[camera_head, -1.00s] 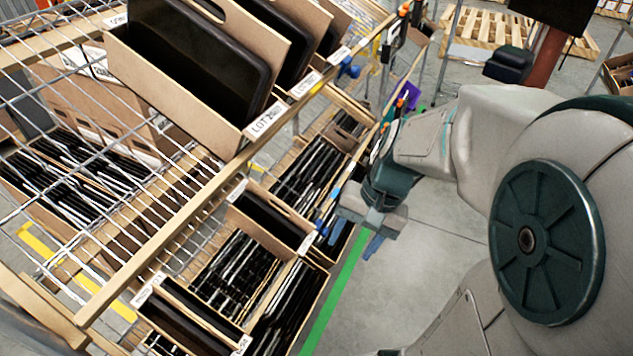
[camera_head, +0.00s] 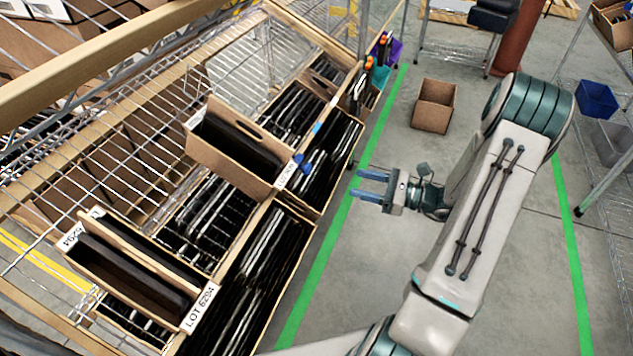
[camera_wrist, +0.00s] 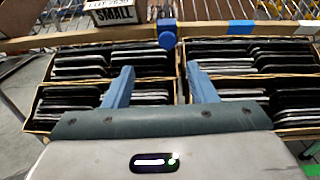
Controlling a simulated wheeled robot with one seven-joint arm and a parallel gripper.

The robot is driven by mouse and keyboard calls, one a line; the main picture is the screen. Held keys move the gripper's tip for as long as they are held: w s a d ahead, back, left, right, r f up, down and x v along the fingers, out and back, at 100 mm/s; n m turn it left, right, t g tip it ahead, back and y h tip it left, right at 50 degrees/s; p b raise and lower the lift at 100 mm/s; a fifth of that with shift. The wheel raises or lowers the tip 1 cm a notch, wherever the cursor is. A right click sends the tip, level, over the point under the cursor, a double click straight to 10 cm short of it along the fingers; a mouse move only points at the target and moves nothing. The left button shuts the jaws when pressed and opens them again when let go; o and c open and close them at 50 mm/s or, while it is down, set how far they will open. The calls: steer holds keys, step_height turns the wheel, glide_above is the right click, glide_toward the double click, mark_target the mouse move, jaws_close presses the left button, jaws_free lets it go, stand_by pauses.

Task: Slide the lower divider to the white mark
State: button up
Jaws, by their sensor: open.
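The lower divider's blue knob (camera_wrist: 167,35) sits on the wooden shelf rail (camera_wrist: 215,32) in the wrist view, nearly centred above the gap between my fingers. In the head view, a blue knob (camera_head: 300,162) shows at the lower shelf's front edge. A white patch (camera_wrist: 307,27) lies on the rail at far right in the wrist view, beyond a blue patch (camera_wrist: 241,27). My gripper (camera_head: 355,184) is open and empty, out in the aisle, apart from the knob. Its blue fingers (camera_wrist: 160,75) point towards the rail.
Tilted cartons of dark flat items fill the shelf, one labelled LOT 6204 (camera_head: 200,308). A wooden upper rail (camera_head: 110,55) crosses at upper left. A brown box (camera_head: 434,107) stands on the floor. The aisle floor between the green lines (camera_head: 330,240) is largely clear.

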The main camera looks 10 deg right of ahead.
mark_target(310, 169)
steer(key=shift+m+t, duration=0.3)
steer(key=shift+m, duration=0.1)
steer(key=b+x, duration=0.1)
steer(key=x, duration=0.3)
steer(key=b+x, duration=0.1)
steer(key=x, duration=0.3)
steer(key=f+b+x, duration=0.1)
steer(key=x, duration=0.4)
steer(key=shift+w+d, duration=0.15)
steer(key=shift+w, duration=0.25)
jaws_close()
